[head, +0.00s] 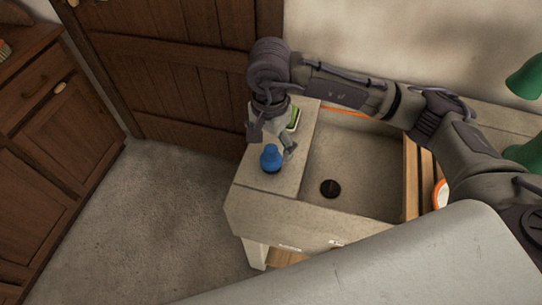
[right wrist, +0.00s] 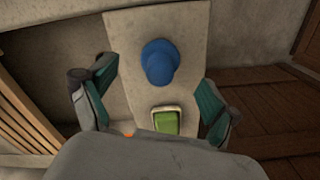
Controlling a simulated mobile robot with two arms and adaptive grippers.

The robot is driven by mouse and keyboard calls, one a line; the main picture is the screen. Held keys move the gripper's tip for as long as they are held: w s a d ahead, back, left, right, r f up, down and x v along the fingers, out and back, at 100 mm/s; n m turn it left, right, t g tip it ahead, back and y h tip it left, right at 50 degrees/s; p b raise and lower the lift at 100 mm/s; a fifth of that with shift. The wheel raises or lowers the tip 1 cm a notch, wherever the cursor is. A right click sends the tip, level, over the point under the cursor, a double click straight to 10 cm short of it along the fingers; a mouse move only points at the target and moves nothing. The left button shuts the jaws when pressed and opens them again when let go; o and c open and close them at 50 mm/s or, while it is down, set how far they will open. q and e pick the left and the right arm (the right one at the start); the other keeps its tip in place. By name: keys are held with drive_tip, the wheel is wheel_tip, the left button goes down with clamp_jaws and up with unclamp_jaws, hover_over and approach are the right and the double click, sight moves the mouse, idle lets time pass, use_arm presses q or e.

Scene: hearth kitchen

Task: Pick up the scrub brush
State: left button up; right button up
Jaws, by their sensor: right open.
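A blue, rounded thing with a knob on top, which looks like the scrub brush (head: 270,158), stands on the stone ledge (head: 245,178) left of the sink basin. It shows in the right wrist view (right wrist: 160,62), upper middle, between the lines of the two fingers. My right gripper (head: 272,141) is above the ledge, close to the brush, with its fingers spread and nothing between them. In the right wrist view the gripper (right wrist: 156,78) has one green-padded finger on each side. The brush's bristles are hidden. My left gripper is not in view.
A green block in a pale dish (right wrist: 166,120) sits on the ledge beside the brush, partly behind my gripper in the head view. The basin (head: 365,175) has a dark drain (head: 330,188). A wooden slatted rack (head: 411,180) lies at its right. A wooden door (head: 180,70) stands behind.

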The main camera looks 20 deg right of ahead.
sight(271, 159)
drive_tip(key=shift+f, duration=0.85)
drive_tip(key=f, duration=0.2)
drive_tip(key=f+p, duration=0.1)
drive_tip(key=f, duration=0.1)
drive_tip(key=shift+w+d+p, duration=0.15)
drive_tip(key=shift+d+p, duration=0.05)
drive_tip(key=shift+p, duration=0.1)
drive_tip(key=shift+f, duration=0.65)
drive_tip(key=c, duration=1.3)
